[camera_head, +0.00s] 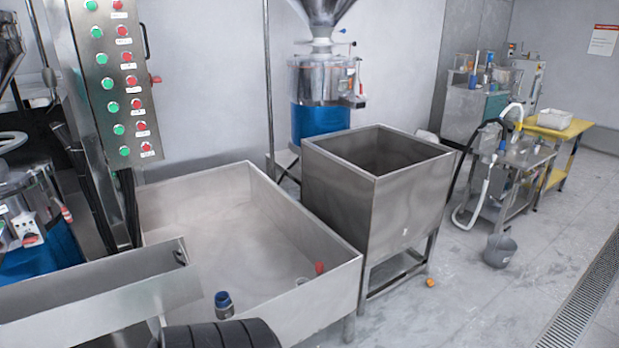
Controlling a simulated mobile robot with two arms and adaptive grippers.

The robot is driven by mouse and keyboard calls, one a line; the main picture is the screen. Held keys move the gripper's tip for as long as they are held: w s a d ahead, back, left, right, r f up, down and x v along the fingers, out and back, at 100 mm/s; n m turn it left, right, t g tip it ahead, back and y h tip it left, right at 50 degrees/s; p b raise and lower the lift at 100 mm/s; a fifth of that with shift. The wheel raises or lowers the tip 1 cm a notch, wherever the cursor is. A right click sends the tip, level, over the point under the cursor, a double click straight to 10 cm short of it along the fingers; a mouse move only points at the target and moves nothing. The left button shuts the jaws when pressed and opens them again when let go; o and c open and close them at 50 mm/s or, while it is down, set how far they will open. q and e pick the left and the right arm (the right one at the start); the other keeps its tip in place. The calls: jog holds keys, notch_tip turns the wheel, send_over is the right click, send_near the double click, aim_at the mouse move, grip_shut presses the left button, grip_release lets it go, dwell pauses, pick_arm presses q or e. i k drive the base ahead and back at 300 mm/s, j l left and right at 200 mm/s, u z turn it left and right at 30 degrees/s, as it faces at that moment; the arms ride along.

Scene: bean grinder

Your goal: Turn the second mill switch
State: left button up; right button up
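A tall metal control panel (117,75) stands at the upper left, with a column of green buttons beside a column of red buttons. Small labels sit by the red buttons. One mill (322,88) with a blue lower part stands at the back centre, with a small box and red part (355,88) on its right side. Another mill (30,205) is at the left edge, partly cut off, with a small white switch box (27,230) on its front. I cannot tell which control is the second mill switch. Neither of my grippers shows in this view.
A wide, shallow steel tub (215,190) fills the middle, with a blue-capped item (223,304) at its near side. A deep steel bin (385,195) stands right of it. Floor at right is mostly clear.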

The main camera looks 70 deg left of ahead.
aim_at(30, 237)
jog(key=u, duration=3.85)
jog(key=i+l, duration=0.15)
jog(key=i, duration=0.2)
jog(key=i+l+z, duration=0.1)
jog(key=i, duration=0.3)
